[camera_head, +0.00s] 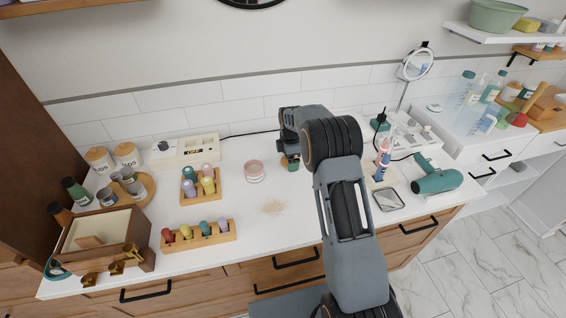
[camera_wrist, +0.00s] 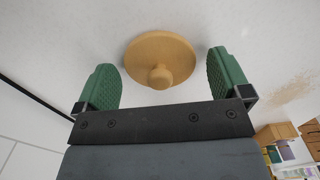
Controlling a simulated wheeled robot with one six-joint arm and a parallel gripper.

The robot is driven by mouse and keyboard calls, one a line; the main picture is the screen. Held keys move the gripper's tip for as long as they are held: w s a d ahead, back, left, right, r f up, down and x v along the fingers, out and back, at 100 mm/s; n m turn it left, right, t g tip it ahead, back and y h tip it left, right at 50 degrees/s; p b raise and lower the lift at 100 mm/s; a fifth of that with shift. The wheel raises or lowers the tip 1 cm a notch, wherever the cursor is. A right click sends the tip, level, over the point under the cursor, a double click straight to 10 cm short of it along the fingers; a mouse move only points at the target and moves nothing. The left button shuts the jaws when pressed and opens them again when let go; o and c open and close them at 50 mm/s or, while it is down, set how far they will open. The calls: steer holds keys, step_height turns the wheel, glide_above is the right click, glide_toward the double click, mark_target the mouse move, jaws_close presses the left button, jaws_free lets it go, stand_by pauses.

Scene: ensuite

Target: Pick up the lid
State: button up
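The lid (camera_wrist: 158,52) is a round, light wooden disc with a round knob, lying on the white counter in the wrist view. My gripper (camera_wrist: 162,64) is open, with one green finger to each side of the lid and a gap on both sides. The knob faces the wrist camera. Neither finger appears to touch the lid. In the head view my gripper (camera_head: 290,162) is low over the counter, right of a pink open jar (camera_head: 254,174). There my arm and gripper mostly hide the lid.
Wooden racks with coloured bottles (camera_head: 201,186) stand left on the counter (camera_head: 265,235). Two wooden-lidded jars (camera_head: 127,154) are at the far left. A white box (camera_head: 186,151) stands by the wall. A teal hair dryer (camera_head: 437,182) and a small mirror (camera_head: 388,200) lie to the right.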

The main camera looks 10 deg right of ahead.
steer(key=c, duration=0.8)
steer(key=shift+r, duration=0.1)
